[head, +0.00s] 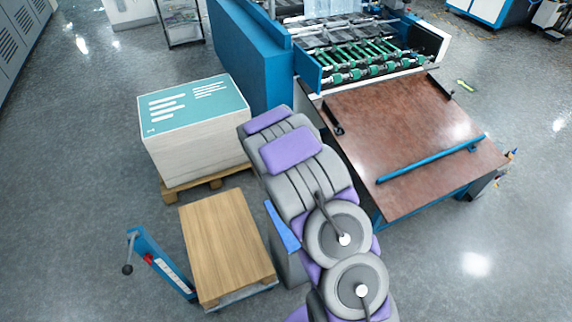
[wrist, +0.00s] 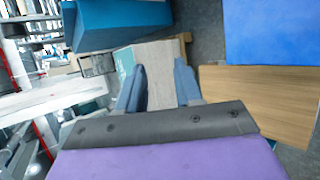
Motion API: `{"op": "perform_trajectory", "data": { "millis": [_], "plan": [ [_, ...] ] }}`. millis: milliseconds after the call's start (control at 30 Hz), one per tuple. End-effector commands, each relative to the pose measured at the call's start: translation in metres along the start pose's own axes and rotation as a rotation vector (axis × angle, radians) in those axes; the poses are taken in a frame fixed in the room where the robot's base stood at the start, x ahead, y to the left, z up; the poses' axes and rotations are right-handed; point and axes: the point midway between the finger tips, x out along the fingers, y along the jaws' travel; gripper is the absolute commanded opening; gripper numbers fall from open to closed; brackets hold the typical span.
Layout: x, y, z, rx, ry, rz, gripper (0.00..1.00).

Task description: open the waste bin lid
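A bright blue flat panel, which looks like the lid of the waste bin (head: 283,228), shows in the head view just left of my arm. A grey side shows below it, and my arm hides most of the rest. In the wrist view a flat blue surface, apparently the same lid (wrist: 272,32), fills the upper right corner. My arm hides the gripper in the head view.
A wood-topped lift trolley (head: 228,245) with a blue handle post (head: 158,262) stands left of the bin. Behind it a paper stack (head: 196,135) sits on a pallet. A laminating machine with a brown table (head: 400,130) stands at the right. The floor at far left is clear.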

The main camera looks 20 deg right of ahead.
Motion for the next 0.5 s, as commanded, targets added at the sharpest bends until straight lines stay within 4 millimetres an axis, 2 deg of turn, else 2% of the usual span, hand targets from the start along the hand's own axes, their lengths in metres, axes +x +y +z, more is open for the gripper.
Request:
{"op": "perform_trajectory", "data": {
  "millis": [200,500],
  "plan": [
    [-0.022,0.001,-0.001,0.0,0.001,0.001,0.35],
    [-0.028,0.0,-0.001,0.0,0.0,0.001,0.35]
  ]
}}
